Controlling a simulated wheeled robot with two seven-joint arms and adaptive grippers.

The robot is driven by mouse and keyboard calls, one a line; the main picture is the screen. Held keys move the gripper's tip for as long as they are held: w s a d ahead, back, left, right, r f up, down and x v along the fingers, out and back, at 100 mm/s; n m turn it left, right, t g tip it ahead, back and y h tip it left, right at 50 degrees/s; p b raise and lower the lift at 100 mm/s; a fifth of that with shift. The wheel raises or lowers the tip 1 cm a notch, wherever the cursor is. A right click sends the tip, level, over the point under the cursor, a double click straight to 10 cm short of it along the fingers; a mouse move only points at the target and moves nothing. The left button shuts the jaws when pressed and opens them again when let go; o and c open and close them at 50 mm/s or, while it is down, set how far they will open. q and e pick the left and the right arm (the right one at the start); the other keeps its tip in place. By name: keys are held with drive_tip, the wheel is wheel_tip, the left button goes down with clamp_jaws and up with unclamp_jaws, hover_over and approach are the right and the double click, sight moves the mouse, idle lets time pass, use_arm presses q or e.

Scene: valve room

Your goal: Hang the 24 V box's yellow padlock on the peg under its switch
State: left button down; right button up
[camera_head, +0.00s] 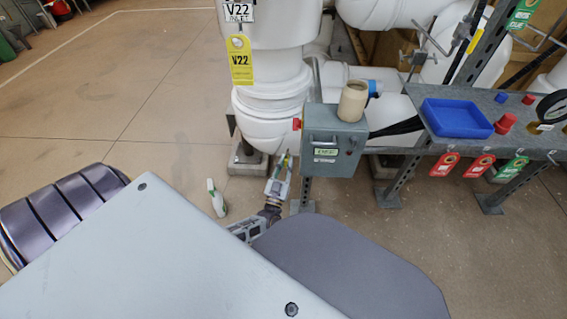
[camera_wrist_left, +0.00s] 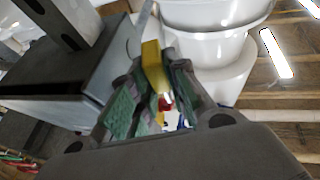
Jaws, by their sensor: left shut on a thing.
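The grey box (camera_head: 334,140) stands on a post beside the white pipework, with small labels on its front and a red switch (camera_head: 297,124) on its left side. My left gripper (camera_head: 279,177) is low and just left of the box, apart from it as far as I can tell. In the left wrist view, its green-padded fingers (camera_wrist_left: 150,100) are shut on a yellow piece (camera_wrist_left: 152,60), which looks like the padlock; a small red part shows below it. The box (camera_wrist_left: 55,85) is at the left there. The padlock's shackle and the peg cannot be made out. My right gripper is out of view.
A beige cup (camera_head: 353,101) stands on the box. A grey bench (camera_head: 455,140) with a blue tray (camera_head: 457,118) and hanging tags is at right. A white and green bottle (camera_head: 216,198) is on the floor. A yellow V22 tag (camera_head: 240,60) hangs on the white pipe (camera_head: 272,103).

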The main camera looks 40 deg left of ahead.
use_arm(q)
drive_tip(key=shift+w+d+f+b, duration=0.65)
drive_tip(key=shift+d+f+b, duration=0.1)
drive_tip(key=shift+d+f, duration=0.25)
drive_tip(key=shift+f, duration=0.1)
idle(0.6)
drive_tip(key=c, duration=1.3)
unclamp_jaws()
